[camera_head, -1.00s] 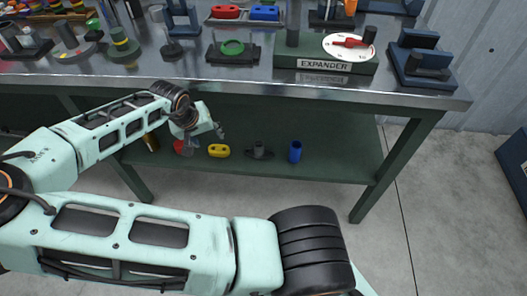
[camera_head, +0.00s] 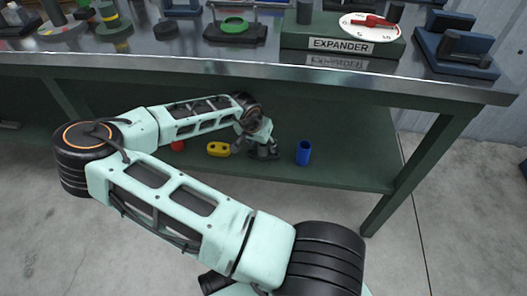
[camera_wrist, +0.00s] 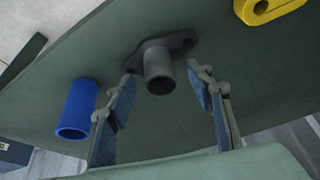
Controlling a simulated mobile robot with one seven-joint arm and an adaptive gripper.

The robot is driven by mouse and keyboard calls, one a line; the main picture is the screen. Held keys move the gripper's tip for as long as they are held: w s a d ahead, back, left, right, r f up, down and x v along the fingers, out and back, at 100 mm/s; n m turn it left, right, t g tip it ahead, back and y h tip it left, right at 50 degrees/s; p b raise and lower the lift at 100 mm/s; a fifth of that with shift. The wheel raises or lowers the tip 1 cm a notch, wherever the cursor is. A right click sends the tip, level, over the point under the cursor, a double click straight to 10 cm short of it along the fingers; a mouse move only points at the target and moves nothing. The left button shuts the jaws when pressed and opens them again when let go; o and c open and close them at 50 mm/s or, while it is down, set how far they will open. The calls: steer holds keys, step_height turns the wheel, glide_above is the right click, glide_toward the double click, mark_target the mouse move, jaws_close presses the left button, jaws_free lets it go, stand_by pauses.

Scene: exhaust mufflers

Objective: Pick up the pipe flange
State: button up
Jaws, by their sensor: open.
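The pipe flange is the dark grey piece with an oval base and a short upright tube (camera_wrist: 158,68). It stands on the green lower shelf of the bench. In the wrist view my gripper (camera_wrist: 166,85) is open, with one finger on each side of the flange's tube, and nothing is clamped. I cannot tell how far the fingertips are from the base. In the head view the flange (camera_head: 263,153) is partly hidden by my gripper (camera_head: 262,143), which is at it under the bench top.
A blue cylinder (camera_head: 303,152) stands on the shelf (camera_head: 345,172) right of the flange. A yellow oval piece (camera_head: 218,149) and a red piece (camera_head: 177,145) lie to the left. The bench top edge (camera_head: 300,75) overhangs my arm.

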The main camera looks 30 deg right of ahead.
mark_target(262, 145)
steer(key=x, duration=0.3)
steer(key=shift+f, duration=0.1)
steer(key=shift+c, duration=0.3)
jaws_close()
